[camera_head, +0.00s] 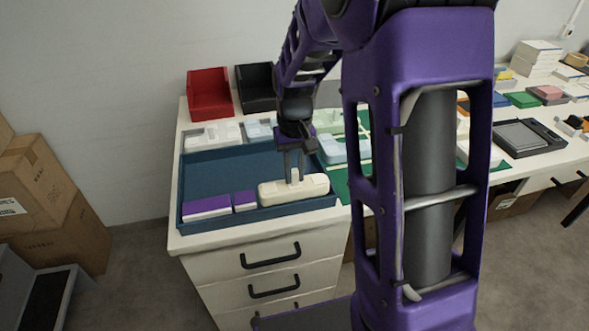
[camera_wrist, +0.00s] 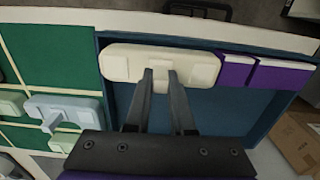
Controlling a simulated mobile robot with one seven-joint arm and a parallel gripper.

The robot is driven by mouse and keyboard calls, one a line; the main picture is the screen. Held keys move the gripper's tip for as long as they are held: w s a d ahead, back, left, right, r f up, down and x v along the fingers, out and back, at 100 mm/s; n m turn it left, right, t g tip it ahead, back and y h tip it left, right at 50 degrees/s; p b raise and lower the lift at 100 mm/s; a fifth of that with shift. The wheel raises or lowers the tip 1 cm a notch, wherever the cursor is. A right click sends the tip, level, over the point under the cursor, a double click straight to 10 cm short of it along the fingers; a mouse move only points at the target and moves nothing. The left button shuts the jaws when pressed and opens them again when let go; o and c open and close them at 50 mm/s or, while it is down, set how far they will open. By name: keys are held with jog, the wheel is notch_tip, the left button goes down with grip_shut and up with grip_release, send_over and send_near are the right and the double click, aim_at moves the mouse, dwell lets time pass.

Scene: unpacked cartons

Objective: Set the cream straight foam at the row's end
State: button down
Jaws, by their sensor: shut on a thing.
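The cream straight foam (camera_head: 308,188) is a long block with a raised middle tab, at the front right of the blue tray (camera_head: 222,160). My gripper (camera_head: 294,174) points down and is shut on that tab. In the wrist view the cream foam (camera_wrist: 120,64) lies along the tray's edge, with my gripper's fingers (camera_wrist: 160,76) on both sides of its tab. A row of purple-and-white pieces, one longer (camera_head: 207,207) and one shorter (camera_head: 244,201), runs along the tray's front edge. The cream foam is at the right of the shorter piece. I cannot tell whether it touches the tray floor.
Pale foam pieces (camera_head: 213,135) lie behind the tray. A light blue foam (camera_head: 345,148) sits on the green mat to the right. Red (camera_head: 209,93) and black bins stand at the back. The tray's middle is clear. Cartons (camera_head: 38,185) stand on the floor at left.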

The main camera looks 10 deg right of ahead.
jog(key=shift+f, duration=1.3)
jog(key=c, duration=0.7)
grip_release()
